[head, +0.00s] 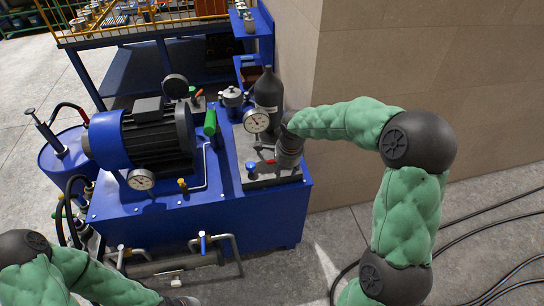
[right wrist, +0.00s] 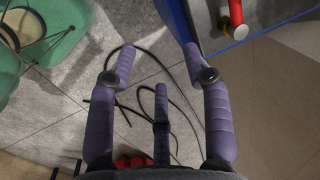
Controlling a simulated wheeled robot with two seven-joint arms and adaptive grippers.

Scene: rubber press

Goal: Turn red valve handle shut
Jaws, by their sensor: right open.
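The red valve handle (head: 270,161) shows as a small red piece on the grey top of the blue press unit in the head view, just left of my right gripper (head: 289,155). In the right wrist view a red bar with a pale round end, which looks like the handle (right wrist: 236,12), is at the top right, outside the fingers. My right gripper (right wrist: 160,66) is open, its purple fingers spread with nothing between them. Whether it touches the handle cannot be told.
A pressure gauge (head: 256,122) and a dark cylinder (head: 268,92) stand close behind the handle. A blue knob (head: 251,166) is to its left. A blue motor (head: 150,135) fills the unit's left side. A beige wall (head: 400,70) rises behind. Black hoses (head: 490,225) lie on the floor.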

